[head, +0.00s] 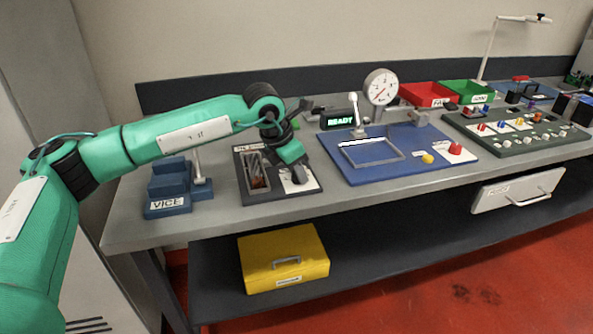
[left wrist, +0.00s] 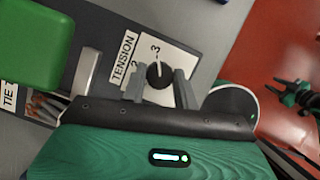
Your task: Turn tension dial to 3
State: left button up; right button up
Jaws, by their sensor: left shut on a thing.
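The tension dial (left wrist: 160,76) is a small round black knob on a white plate (left wrist: 178,50) marked TENSION. In the left wrist view its white pointer line aims towards the printed 3, with the 2 to the left. My left gripper (left wrist: 160,88) has its grey fingers on either side of the knob and is shut on it. In the head view my left gripper (head: 297,172) is over the white plate on the dark tie panel (head: 262,195), and it hides the knob. My right gripper (left wrist: 288,92) shows small at the right of the left wrist view, away from the dial.
A slot with ties (head: 257,172) lies left of the dial. A blue VICE block (head: 168,190) stands further left. A blue board (head: 400,170) with a frame, gauge (head: 381,87) and READY display (head: 338,118) is to the right. A yellow case (head: 283,260) sits on the lower shelf.

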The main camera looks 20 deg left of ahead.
pick_arm(q)
jog(key=o, duration=1)
jog(key=v, duration=1.3)
jog(key=shift+s+a+r, duration=0.1)
jog(key=shift+s+r, duration=0.1)
jog(key=shift+r, duration=0.1)
